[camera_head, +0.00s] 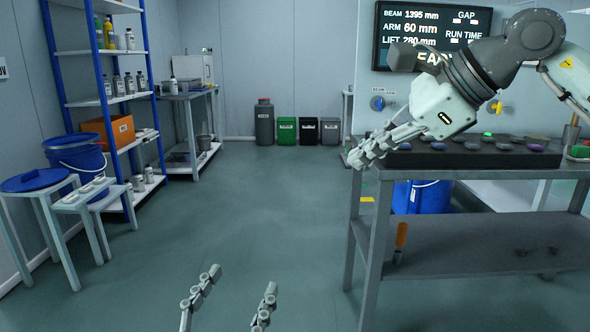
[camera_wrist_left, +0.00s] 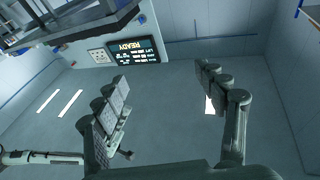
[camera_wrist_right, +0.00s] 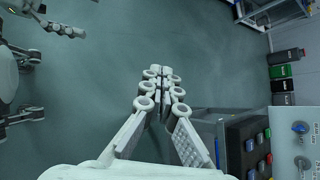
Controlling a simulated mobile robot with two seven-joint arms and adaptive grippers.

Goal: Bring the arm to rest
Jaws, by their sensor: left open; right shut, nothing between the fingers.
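My left gripper (camera_head: 232,285) shows at the bottom of the head view, low over the floor. Its two fingers stand wide apart with nothing between them, also in the left wrist view (camera_wrist_left: 163,78). My right arm comes in from the upper right of the head view. My right gripper (camera_head: 358,158) points down and left at the near left corner of the workbench (camera_head: 470,232). In the right wrist view its fingers (camera_wrist_right: 158,72) are together and hold nothing. From the head view I cannot tell whether it touches the bench.
A dark panel (camera_head: 400,160) with several coloured knobs lies on the bench, close to the right gripper. A display (camera_head: 432,38) hangs behind my right arm. Shelves (camera_head: 90,52) and stools (camera_head: 75,200) stand at the left. The floor (camera_head: 250,210) between is clear.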

